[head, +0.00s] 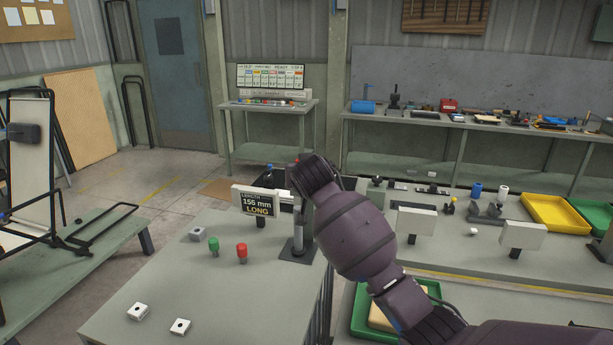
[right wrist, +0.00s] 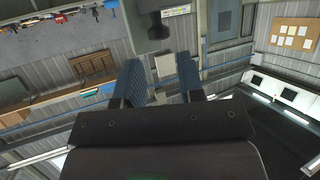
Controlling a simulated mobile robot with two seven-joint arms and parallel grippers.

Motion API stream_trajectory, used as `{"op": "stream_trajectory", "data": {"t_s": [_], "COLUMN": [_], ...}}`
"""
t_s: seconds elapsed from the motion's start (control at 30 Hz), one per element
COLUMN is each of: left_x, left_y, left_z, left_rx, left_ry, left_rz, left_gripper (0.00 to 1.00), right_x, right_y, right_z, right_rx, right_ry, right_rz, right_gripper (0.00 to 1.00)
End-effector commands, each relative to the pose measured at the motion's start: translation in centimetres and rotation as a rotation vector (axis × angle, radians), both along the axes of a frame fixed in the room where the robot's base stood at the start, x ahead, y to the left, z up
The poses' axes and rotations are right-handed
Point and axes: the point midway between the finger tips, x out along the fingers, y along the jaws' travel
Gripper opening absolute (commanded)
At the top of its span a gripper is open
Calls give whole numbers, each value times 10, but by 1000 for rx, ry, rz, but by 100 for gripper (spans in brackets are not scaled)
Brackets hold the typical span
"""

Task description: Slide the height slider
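A dark upright post on a base (head: 297,235) stands at the right edge of the near table, beside a display (head: 256,203) reading "155 mm LONG". My right arm covers the post's upper part, and I cannot make out a height slider for certain. My right gripper's fingers are hidden in the head view. In the right wrist view my right gripper (right wrist: 160,75) is open, with a clear gap between its blue pads and nothing held. A dark block (right wrist: 150,25) shows beyond the fingertips; I cannot tell what it is. My left gripper is not in view.
The near table (head: 175,265) holds a green knob (head: 213,245), a red knob (head: 242,252), a grey block (head: 197,234) and two white blocks with dark holes. A bench with yellow (head: 555,213) and green trays is at right.

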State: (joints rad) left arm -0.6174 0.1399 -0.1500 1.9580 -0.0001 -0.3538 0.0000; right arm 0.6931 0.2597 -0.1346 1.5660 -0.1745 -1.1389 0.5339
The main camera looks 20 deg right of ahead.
Motion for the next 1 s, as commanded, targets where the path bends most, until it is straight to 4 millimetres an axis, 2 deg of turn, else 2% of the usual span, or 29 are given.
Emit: {"op": "stream_trajectory", "data": {"t_s": [0.2, 0.43, 0.6, 1.0], "left_x": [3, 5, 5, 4], "left_y": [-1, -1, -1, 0], "left_z": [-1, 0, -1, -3], "left_rx": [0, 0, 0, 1], "left_ry": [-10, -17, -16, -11], "left_rz": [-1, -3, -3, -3], "left_gripper": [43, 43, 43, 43], "right_x": [-29, -51, -57, -57], "right_y": [6, 10, 11, 11], "right_z": [12, 22, 25, 25], "right_rx": [0, 0, -1, 0], "right_ry": [-4, -2, -3, -2], "right_rz": [1, 0, 0, 0], "right_gripper": [36, 36, 36, 36]}}
